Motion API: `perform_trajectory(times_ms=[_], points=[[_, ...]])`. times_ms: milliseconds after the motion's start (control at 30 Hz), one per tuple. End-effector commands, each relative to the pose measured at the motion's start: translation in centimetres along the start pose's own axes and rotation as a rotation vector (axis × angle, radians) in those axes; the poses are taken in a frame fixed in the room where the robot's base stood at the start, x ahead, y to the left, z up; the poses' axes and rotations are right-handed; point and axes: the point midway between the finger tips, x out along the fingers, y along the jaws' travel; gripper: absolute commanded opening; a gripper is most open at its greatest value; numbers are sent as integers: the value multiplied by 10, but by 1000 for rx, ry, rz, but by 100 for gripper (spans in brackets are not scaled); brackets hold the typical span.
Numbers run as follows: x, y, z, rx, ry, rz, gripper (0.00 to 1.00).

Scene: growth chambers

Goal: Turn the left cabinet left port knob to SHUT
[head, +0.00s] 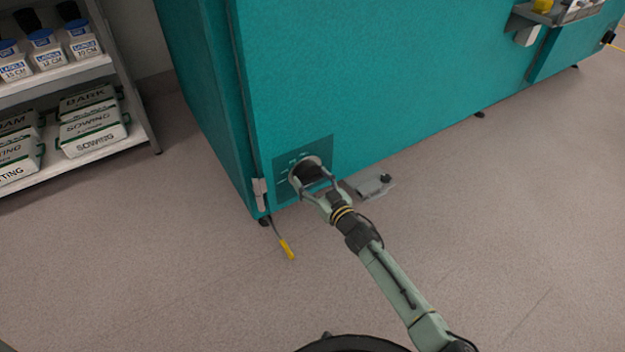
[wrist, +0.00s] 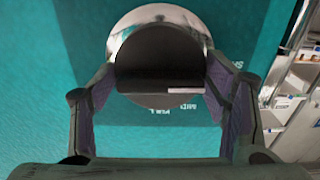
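The left port knob (head: 309,172) is dark and sits in a pale round ring, low on the teal cabinet front near its left edge. In the wrist view, the knob (wrist: 160,62) shows a dark bar with a pale mark on its right part, inside a shiny ring. My gripper (head: 318,186) is at the knob. In the wrist view, my gripper (wrist: 160,75) has a finger pad at each end of the bar, and both appear to touch it. Another label, beginning "SH", is partly hidden behind the right finger.
A shelf rack (head: 75,70) with bottles and boxes stands left. A yellow-handled item (head: 287,249) hangs or lies by the cabinet's lower left corner. A grey flat object (head: 372,186) is at the cabinet's foot, right of my gripper. The front floor is clear.

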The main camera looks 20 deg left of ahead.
Motion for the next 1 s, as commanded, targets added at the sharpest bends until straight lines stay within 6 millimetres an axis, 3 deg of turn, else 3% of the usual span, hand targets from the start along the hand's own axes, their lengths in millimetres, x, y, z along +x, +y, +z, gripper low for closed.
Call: perform_trajectory(times_ms=[167, 533, 1000], points=[[0, -1, 0, -3, 0, -2, 80], [-4, 1, 0, -2, -1, 0, 80], [-67, 1, 0, -2, 0, 1, 80]])
